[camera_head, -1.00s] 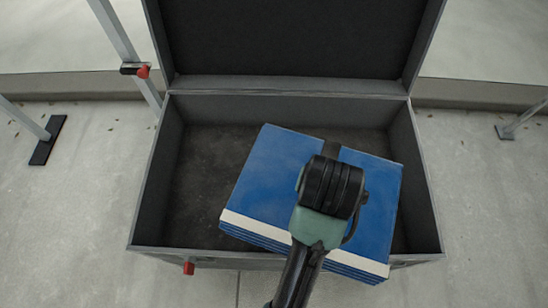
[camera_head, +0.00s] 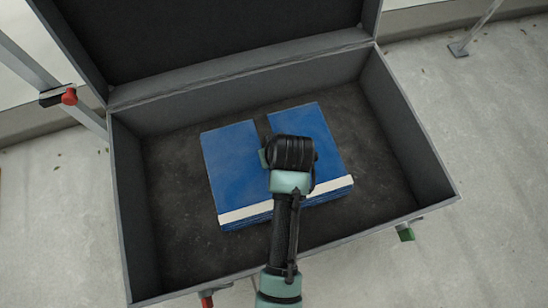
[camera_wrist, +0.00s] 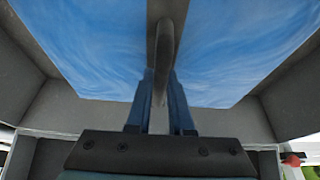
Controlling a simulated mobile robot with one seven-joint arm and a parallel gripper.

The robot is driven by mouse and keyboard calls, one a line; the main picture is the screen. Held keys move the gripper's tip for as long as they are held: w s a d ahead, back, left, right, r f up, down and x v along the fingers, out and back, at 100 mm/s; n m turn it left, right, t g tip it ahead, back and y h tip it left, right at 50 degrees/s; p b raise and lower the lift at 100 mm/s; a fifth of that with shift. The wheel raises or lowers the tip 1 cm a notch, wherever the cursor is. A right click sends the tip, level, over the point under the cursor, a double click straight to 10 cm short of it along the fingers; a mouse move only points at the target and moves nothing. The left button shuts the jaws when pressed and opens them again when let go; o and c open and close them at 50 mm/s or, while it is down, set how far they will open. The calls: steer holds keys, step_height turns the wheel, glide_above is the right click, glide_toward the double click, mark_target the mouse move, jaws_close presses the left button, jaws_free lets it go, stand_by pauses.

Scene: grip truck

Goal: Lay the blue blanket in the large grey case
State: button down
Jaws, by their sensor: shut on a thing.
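The blue blanket (camera_head: 232,168) is a folded rectangular bundle with a white stripe along its near edge and a dark strap across its middle. In the head view it lies within the walls of the large grey case (camera_head: 412,150), which is open. Bare dark floor shows on all sides of it; I cannot tell whether its underside touches that floor. My gripper (camera_wrist: 161,78) is above the middle of the blanket, shut on its strap. The wrist hides the fingertips in the head view. The wrist view shows the blanket (camera_wrist: 85,50) and the case wall (camera_wrist: 55,108).
The case lid (camera_head: 215,35) stands raised at the back. A red latch (camera_head: 206,299) and a green latch (camera_head: 405,232) are on the front. A metal stand leg with a red knob (camera_head: 69,97) is at the left.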

steer(key=shift+w+f+b, duration=0.1)
steer(key=shift+f+b, duration=0.8)
steer(key=shift+f, duration=1.15)
steer(key=shift+f, duration=0.15)
steer(key=c, duration=0.8)
jaws_free()
steer(key=shift+f, duration=0.1)
